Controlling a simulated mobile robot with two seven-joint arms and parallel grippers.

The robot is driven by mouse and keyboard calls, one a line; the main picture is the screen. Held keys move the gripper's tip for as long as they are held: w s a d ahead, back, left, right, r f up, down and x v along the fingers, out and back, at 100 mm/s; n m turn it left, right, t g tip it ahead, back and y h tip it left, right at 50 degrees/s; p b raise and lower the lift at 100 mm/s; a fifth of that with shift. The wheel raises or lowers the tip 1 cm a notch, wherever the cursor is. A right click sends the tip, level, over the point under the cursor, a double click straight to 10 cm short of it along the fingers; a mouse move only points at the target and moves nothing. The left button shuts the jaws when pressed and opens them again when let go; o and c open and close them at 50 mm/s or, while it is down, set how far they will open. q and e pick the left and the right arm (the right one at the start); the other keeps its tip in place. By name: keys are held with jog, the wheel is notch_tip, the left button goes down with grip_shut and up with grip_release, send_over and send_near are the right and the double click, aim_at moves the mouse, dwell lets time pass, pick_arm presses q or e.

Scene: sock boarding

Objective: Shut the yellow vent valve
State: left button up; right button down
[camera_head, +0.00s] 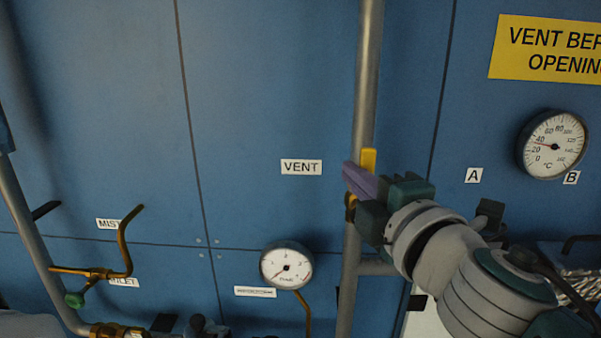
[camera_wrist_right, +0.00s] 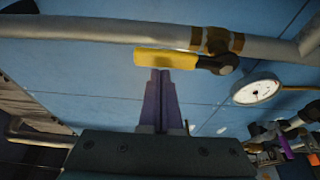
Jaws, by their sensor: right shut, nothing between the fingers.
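The yellow vent valve handle (camera_head: 369,160) stands upright along the vertical grey pipe, right of the VENT label (camera_head: 301,167). In the right wrist view, the yellow handle (camera_wrist_right: 165,61) lies along the pipe, joined to a dark hub and brass fitting (camera_wrist_right: 218,42). My right gripper (camera_head: 349,174) has its purple fingers shut together and empty. In the right wrist view the fingertips (camera_wrist_right: 160,73) are right beside the handle's long edge; I cannot tell whether they touch it. The gripper hides part of the valve body in the head view. My left gripper is not in view.
A pressure gauge (camera_head: 287,265) sits below left of the valve. A temperature gauge (camera_head: 553,144) and a yellow sign (camera_head: 546,50) are at right. The blue panel around VENT is clear.

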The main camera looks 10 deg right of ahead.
pick_arm(q)
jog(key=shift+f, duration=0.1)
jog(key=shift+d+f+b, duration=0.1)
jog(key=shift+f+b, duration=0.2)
jog(key=shift+b, duration=0.15)
pick_arm(e)
jog(key=shift+d+m, duration=0.25)
jog(key=shift+m, duration=0.05)
